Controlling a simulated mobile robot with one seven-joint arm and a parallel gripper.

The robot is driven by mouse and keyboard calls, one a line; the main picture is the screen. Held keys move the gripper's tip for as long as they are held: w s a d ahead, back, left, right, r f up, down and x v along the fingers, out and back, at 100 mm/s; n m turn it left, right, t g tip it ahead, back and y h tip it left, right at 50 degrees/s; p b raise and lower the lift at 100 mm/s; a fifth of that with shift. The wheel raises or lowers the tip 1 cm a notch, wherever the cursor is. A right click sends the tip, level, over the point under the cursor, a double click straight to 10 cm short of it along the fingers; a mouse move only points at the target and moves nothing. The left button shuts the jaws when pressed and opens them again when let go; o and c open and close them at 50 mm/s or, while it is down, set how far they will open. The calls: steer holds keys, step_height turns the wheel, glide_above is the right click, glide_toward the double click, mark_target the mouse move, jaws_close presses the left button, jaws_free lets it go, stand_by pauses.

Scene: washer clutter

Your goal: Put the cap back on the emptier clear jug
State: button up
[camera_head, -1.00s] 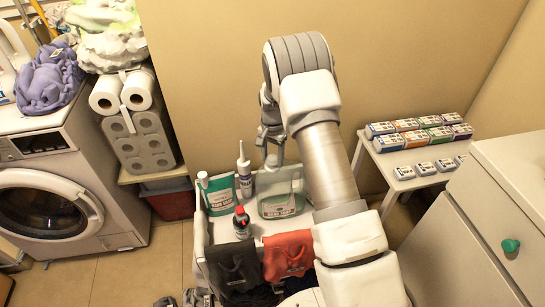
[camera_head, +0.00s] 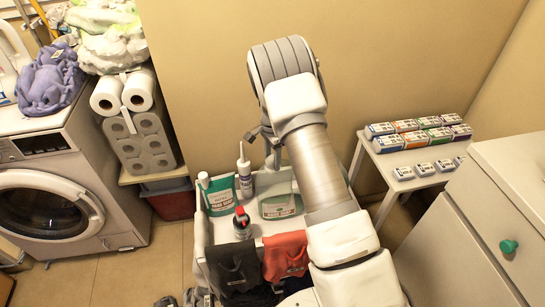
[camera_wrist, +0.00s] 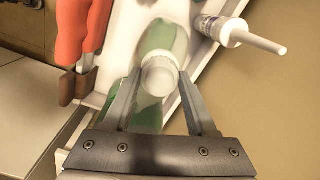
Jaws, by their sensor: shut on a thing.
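The clear jug (camera_head: 280,206) with a green label stands on the white cart, below my gripper (camera_head: 270,152). In the wrist view the clear jug (camera_wrist: 163,40) shows green and see-through behind the fingers. My gripper (camera_wrist: 158,84) is shut on a round white cap (camera_wrist: 159,74), seen from above between the fingertips. The cap lies over the jug in this view and hides the jug's mouth. I cannot tell whether the cap touches it.
A green pouch or bottle with a white cap (camera_head: 219,194), a white nozzle tube (camera_head: 244,176) and a red-topped bottle (camera_head: 242,222) crowd the cart (camera_head: 200,232). The tube (camera_wrist: 222,30) is close right in the wrist view. Dark and red cloths hang at the cart's front. The wall is behind.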

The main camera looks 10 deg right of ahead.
steer(key=m+p, duration=0.1)
steer(key=m, duration=0.4)
steer(key=shift+m, duration=0.3)
steer(key=m+p, duration=0.1)
steer(key=m, duration=0.2)
steer(key=shift+m, duration=0.3)
steer(key=o, duration=1.5)
steer(key=shift+c, duration=0.2)
